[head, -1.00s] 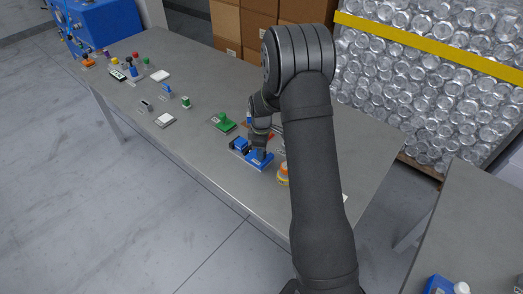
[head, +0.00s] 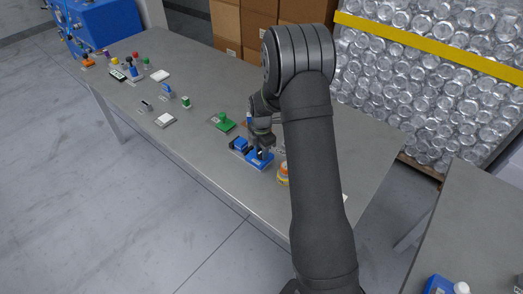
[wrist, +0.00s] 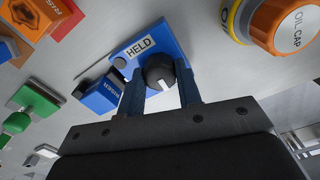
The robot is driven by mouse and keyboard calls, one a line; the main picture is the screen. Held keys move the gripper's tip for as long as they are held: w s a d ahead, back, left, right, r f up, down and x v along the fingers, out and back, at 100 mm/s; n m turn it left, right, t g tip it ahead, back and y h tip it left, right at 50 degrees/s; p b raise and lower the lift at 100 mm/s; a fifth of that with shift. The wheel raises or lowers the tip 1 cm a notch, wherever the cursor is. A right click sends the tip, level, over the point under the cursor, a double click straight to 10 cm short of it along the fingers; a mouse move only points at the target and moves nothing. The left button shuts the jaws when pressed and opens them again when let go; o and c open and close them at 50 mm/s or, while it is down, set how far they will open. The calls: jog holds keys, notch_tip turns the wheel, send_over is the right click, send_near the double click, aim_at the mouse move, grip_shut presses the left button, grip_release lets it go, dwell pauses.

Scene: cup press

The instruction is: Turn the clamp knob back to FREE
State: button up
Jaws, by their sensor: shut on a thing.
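The clamp knob (wrist: 160,71) is a round black knob with a white pointer line. It sits on a blue plate (wrist: 180,42) with a white HELD label (wrist: 138,45) in the wrist view. The pointer line is on the knob's side nearer my gripper, away from the HELD label. No FREE label is readable. My gripper (wrist: 160,88) has one dark blue finger on each side of the knob and is shut on it. In the head view my gripper (head: 262,151) reaches down onto the blue clamp plate (head: 259,163).
A blue block marked RISER (wrist: 101,97) stands left of the plate. The orange oil cap (wrist: 288,24) is close on the right. A green piece (wrist: 35,98) and an orange riser (wrist: 60,15) lie farther left. Bare table shows toward the front edge (head: 215,170).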

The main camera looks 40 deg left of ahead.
jog(key=shift+n, duration=0.3)
jog(key=o, duration=1)
jog(key=shift+c, duration=0.2)
jog(key=shift+r, duration=0.1)
notch_tip(320, 180, up, 17)
notch_tip(320, 180, down, 17)
jog(key=shift+f, duration=0.15)
dwell(0.5)
